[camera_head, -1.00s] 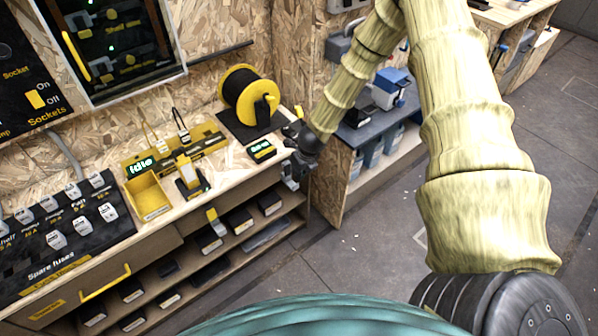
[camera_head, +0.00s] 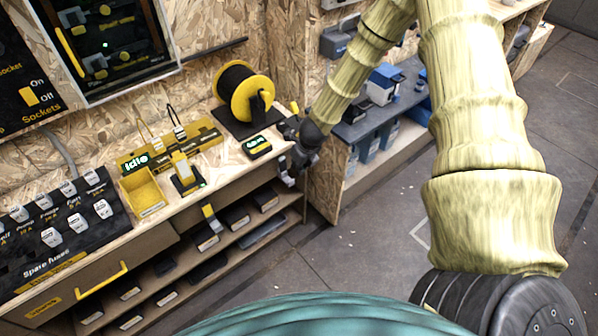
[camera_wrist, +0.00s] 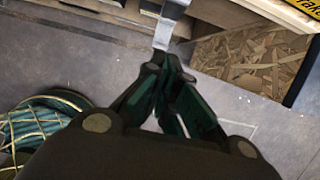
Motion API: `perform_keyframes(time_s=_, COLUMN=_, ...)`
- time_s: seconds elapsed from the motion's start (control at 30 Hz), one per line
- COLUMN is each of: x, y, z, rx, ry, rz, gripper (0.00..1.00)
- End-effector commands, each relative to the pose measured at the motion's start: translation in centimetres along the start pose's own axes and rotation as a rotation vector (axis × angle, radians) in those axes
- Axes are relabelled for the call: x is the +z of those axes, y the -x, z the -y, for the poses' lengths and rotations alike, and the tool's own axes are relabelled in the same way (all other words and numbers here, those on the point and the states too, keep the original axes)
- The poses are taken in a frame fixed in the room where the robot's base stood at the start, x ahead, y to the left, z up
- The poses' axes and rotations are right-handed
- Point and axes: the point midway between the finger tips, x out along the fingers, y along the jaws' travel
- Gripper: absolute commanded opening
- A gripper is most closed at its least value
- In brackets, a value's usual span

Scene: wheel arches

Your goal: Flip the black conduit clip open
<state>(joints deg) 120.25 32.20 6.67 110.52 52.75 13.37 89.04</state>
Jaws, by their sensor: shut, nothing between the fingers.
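I cannot pick out the black conduit clip with certainty in either view. My gripper (camera_head: 287,178) is in front of the workbench's right end, below its top, in the head view. In the wrist view, my gripper (camera_wrist: 163,64) has its dark green fingers together, with nothing seen between them. A grey, flat-sided piece (camera_wrist: 166,28) shows just beyond the fingertips; I cannot tell whether they touch it.
The workbench carries a yellow cable reel (camera_head: 245,92), a yellow bin (camera_head: 143,192) and a fuse panel (camera_head: 62,225). Its shelf below holds several dark boxes. A chipboard side panel (camera_head: 325,168) stands right of my gripper. The floor (camera_head: 365,235) in front is clear.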

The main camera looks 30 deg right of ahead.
Motion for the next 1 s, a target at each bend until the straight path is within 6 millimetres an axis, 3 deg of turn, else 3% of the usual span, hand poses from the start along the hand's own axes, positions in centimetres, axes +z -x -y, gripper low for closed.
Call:
perform_keyframes(time_s=0.4, x=3.5, y=3.6, z=-0.2, rx=-0.002, ry=0.004, rz=0.002, gripper=0.00)
perform_keyframes(time_s=1.0, x=4.9, y=5.2, z=-0.2, rx=0.000, ry=0.003, rz=0.000, gripper=0.00)
